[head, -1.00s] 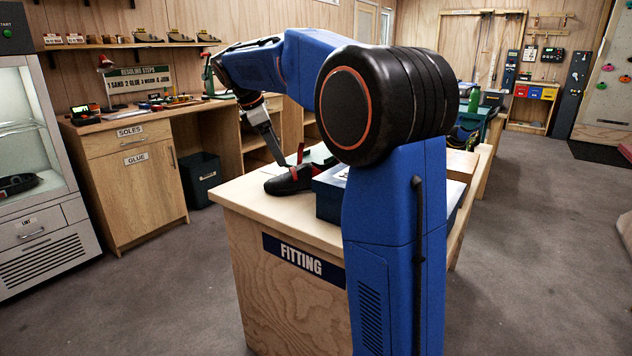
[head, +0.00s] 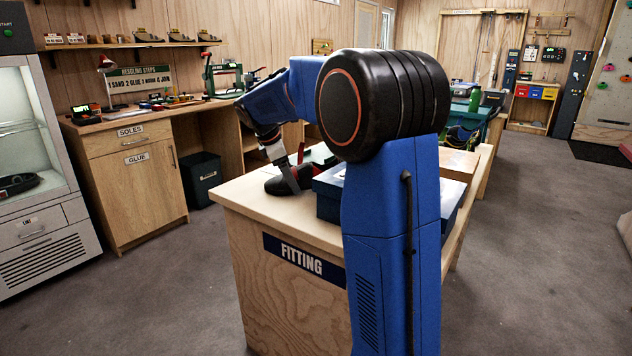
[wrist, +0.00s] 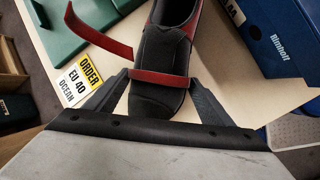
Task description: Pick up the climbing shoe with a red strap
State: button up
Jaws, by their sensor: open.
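A black climbing shoe with a red strap and red side trim lies on the FITTING bench (head: 240,203), partly hidden by my arm in the head view; its dark toe (head: 278,186) shows there. In the wrist view the shoe (wrist: 165,55) points toe toward my gripper, with one red strap (wrist: 160,79) across it and a loose red strap end to its left. My gripper (wrist: 160,92) is open, with one finger on each side of the shoe's front. I cannot tell whether either finger touches it. In the head view my gripper (head: 288,178) is over the shoe.
A blue shoebox (head: 330,195) stands just right of the shoe; it also shows in the wrist view (wrist: 280,40). A green object (wrist: 70,35) and a yellow-and-white ORDER EU 40 OCEAN card (wrist: 82,82) lie to the shoe's left. Bare bench top lies at its left front.

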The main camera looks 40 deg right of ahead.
jog(key=shift+d+f, duration=0.2)
jog(key=shift+f, duration=0.2)
jog(key=c, duration=1.1)
jog(key=shift+w+r, duration=0.1)
